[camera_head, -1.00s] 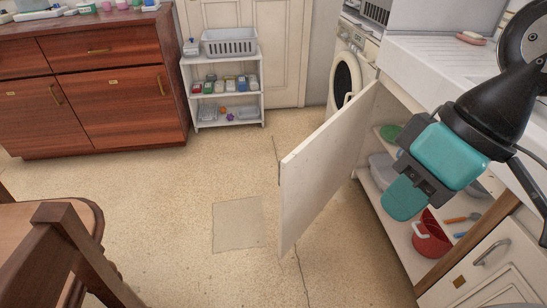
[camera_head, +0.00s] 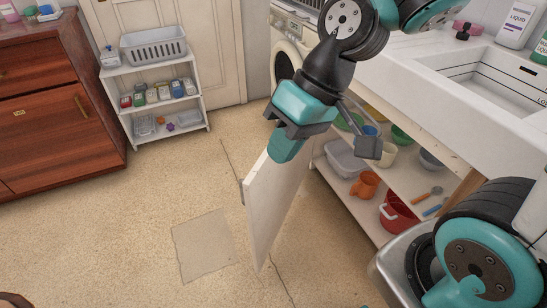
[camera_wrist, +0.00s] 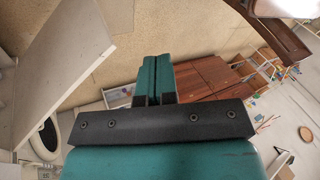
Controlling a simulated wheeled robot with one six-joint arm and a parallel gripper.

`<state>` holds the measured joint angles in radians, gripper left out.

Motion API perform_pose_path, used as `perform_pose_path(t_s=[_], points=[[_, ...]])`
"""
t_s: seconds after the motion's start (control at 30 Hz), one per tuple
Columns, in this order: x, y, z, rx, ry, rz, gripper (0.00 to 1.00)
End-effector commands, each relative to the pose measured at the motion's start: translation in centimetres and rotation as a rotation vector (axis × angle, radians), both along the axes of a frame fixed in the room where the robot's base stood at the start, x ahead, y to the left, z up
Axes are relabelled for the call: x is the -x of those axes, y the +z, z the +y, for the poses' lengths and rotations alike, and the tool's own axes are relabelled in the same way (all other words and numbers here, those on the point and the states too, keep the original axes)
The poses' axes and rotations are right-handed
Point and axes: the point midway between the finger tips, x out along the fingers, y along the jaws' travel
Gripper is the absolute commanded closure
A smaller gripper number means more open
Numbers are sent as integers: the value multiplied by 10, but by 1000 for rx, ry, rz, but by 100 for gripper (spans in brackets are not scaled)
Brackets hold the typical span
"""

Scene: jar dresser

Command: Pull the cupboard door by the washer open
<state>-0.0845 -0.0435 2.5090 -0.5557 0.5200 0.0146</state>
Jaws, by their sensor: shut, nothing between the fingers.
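The white cupboard door (camera_head: 272,212) by the washer stands wide open, swung out over the floor, its face nearly edge-on in the head view. A small handle shows at its left edge. The cupboard's shelves (camera_head: 349,199) are exposed to the right of it. My gripper (camera_head: 285,150) is shut and empty, and overlaps the door's top edge in the head view. In the wrist view my gripper (camera_wrist: 153,78) points past the door (camera_wrist: 66,62), which lies to the left with a visible gap. The washer (camera_head: 287,60) stands behind the door, partly hidden by my arm.
Bowls, a red pot (camera_head: 398,213) and an orange jug (camera_head: 365,185) sit on the cupboard shelves. A white rack (camera_head: 163,134) with a basket stands at the back. A wooden dresser (camera_head: 50,130) is at left. The floor left of the door is clear.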

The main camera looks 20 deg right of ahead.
Motion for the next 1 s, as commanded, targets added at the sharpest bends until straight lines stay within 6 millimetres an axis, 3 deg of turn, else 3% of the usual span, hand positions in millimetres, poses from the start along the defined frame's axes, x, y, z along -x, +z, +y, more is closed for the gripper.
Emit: perform_pose_path(t_s=[0.1,0.3,0.5,0.6,0.77,1.0], points=[[-54,-43,-24,-104,-222,58,100],[-120,-121,-87,-285,-629,104,100],[-141,-186,-146,-402,-957,118,100],[-143,-205,-163,-431,-1050,118,100],[-146,-219,-169,-445,-1102,117,100],[-167,-246,-148,-444,-1096,117,100]])
